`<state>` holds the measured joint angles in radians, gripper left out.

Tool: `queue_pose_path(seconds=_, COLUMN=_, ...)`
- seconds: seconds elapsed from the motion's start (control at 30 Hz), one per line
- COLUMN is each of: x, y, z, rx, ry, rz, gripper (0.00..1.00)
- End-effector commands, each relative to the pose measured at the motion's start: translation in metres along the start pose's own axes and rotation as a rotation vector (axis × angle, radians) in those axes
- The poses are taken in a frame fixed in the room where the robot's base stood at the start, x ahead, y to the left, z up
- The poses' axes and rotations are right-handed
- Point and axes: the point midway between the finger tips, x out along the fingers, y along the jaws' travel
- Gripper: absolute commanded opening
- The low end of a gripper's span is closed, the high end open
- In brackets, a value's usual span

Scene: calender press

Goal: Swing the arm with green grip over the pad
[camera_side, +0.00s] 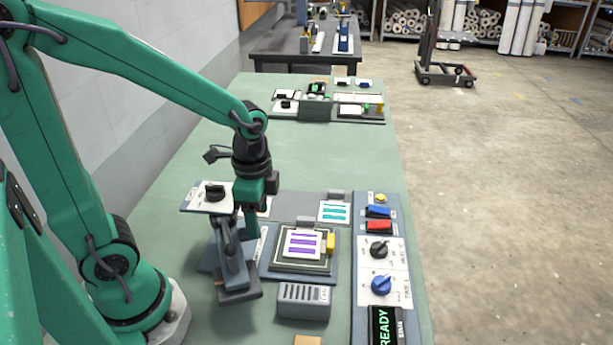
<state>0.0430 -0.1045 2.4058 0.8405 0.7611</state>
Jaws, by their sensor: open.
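The pad (285,263) is a square, dark-rimmed bed on the bench. A white sheet with purple stripes (303,243) lies on it, with a yellow tab (331,242) at its right edge. Left of the pad stands a grey-blue press stand (234,272). A pale plate with a black knob (213,196), apparently the swing arm's head, sits above the stand, off to the left of the pad. My gripper (252,218) is open, pointing down beside this plate and left of the pad. I cannot make out the green grip apart from my gripper's green parts, nor tell whether they touch.
A control panel (398,255) with knobs and switches stands right of the pad; its display reads READY. A slotted grey box (303,301) stands in front of the pad. A card with teal stripes (334,211) lies behind it.

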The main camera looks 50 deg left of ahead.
Motion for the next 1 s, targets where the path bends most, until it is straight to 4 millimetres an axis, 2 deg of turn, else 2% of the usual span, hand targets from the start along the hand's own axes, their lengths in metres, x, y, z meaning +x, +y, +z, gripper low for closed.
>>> queue_pose_path(seconds=1.0, x=0.0, y=-0.019, z=-0.006, rx=0.0, ry=0.0, rz=0.0, gripper=0.58)
